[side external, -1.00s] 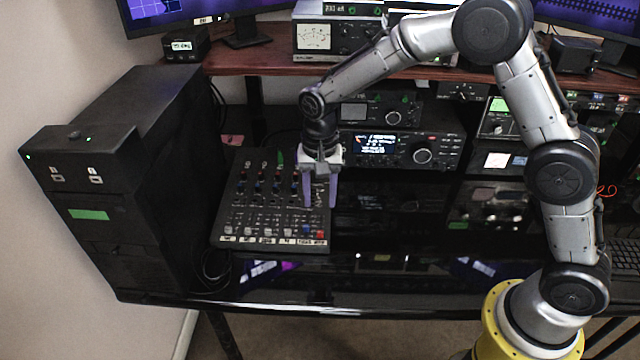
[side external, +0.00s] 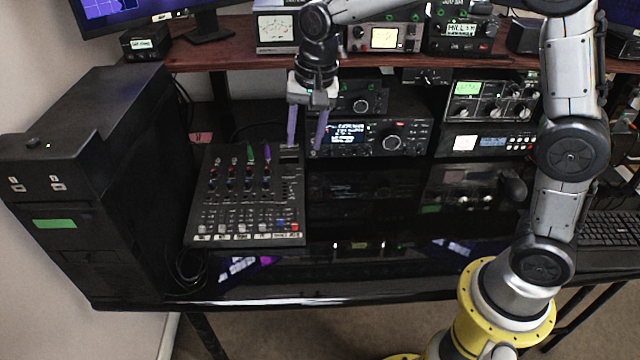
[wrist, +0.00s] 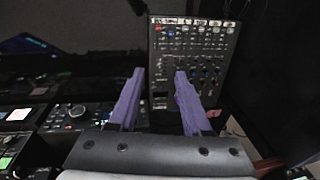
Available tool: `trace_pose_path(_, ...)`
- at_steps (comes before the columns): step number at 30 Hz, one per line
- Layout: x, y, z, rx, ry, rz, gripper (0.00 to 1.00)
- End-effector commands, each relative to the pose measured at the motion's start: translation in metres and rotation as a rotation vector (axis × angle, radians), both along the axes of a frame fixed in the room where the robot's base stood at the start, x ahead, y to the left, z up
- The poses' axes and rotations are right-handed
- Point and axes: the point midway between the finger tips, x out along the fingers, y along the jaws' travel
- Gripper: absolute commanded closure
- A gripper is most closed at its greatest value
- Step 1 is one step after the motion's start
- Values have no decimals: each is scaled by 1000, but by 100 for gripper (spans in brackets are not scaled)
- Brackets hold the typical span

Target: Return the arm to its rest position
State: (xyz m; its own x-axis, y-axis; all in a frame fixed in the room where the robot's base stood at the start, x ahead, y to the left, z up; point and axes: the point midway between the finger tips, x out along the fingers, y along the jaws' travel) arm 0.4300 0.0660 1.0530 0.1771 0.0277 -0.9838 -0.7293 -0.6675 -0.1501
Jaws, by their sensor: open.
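My gripper (side external: 305,146) is open and empty, with two purple fingers pointing down. In the side external view it hangs above the far right corner of the black mixer (side external: 210,212), in front of the stacked radios. In the wrist view the two fingers (wrist: 156,97) stand apart with nothing between them. The mixer (wrist: 160,65) lies beyond the fingertips, with rows of small knobs. The fingers look clear of the mixer's surface.
A black computer tower (side external: 100,150) stands left of the mixer. A radio with a lit display (side external: 375,136) is close to the gripper's right. A wooden shelf (side external: 230,55) with meters and monitors runs behind. The glossy desk (side external: 400,280) is clear in front.

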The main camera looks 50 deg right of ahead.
Motion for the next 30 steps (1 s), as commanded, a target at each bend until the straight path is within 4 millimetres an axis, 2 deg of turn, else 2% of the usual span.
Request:
trace_pose_path(1,-13,-8,21,3,-40,-3,51)
trace_pose_path(6,-62,-28,66,-6,-143,44,51)
trace_pose_path(9,-95,-39,83,-24,-198,92,51)
trace_pose_path(13,-140,-50,94,-61,-262,174,51)
trace_pose_path(19,-206,-62,89,-141,-336,337,51)
trace_pose_path(24,-249,-66,65,-220,-357,512,51)
trace_pose_path(27,-264,-66,47,-256,-331,630,51)
trace_pose_path(30,-267,-66,37,-277,-305,718,51)
